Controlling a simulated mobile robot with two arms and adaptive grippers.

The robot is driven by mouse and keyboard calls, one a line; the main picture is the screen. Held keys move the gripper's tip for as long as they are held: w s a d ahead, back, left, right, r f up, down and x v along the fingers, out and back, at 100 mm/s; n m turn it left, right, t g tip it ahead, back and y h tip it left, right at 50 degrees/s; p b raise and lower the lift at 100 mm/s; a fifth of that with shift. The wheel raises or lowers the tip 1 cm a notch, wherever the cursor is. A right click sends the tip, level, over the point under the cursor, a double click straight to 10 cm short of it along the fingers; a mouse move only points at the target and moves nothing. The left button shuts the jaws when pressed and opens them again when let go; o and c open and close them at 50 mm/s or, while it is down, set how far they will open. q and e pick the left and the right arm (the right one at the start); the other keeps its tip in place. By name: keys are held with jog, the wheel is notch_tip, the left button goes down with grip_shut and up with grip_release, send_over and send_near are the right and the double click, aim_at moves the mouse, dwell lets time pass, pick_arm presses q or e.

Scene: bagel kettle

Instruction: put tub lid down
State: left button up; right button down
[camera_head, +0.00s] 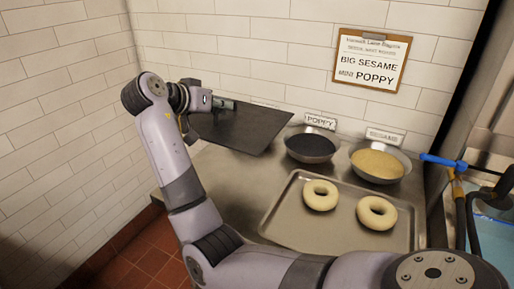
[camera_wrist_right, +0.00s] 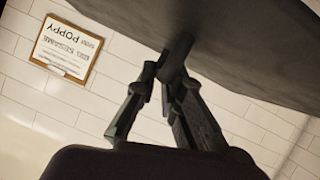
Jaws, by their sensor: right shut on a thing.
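The tub lid (camera_head: 243,131) is a dark, flat sheet over the back left part of the metal counter, near the tiled wall. My right gripper (camera_head: 222,104) is shut on it at its back left side. In the right wrist view the lid (camera_wrist_right: 235,45) fills the top, and the gripper fingers (camera_wrist_right: 168,95) close on a small dark knob (camera_wrist_right: 175,55) on it. I cannot tell whether the lid touches the counter. My left gripper is not in view.
A tray (camera_head: 285,222) with two bagels (camera_head: 320,188) lies right of the lid. A poppy bowl (camera_head: 311,149) and a sesame bowl (camera_head: 378,170) stand behind it. A blue-handled pipe (camera_head: 443,160) and a water-filled basin (camera_head: 494,232) are at right. A sign (camera_head: 371,62) hangs on the wall.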

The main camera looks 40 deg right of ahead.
notch_tip(320, 180, down, 15)
jog(key=shift+r+p, duration=0.1)
jog(key=shift+p, duration=0.25)
notch_tip(320, 180, down, 5)
jog(key=shift+r, duration=0.2)
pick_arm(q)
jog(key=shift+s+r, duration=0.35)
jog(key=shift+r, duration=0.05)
pick_arm(e)
jog(key=c, duration=2.2)
grip_release()
jog(key=shift+f, duration=0.15)
jog(key=o, duration=0.5)
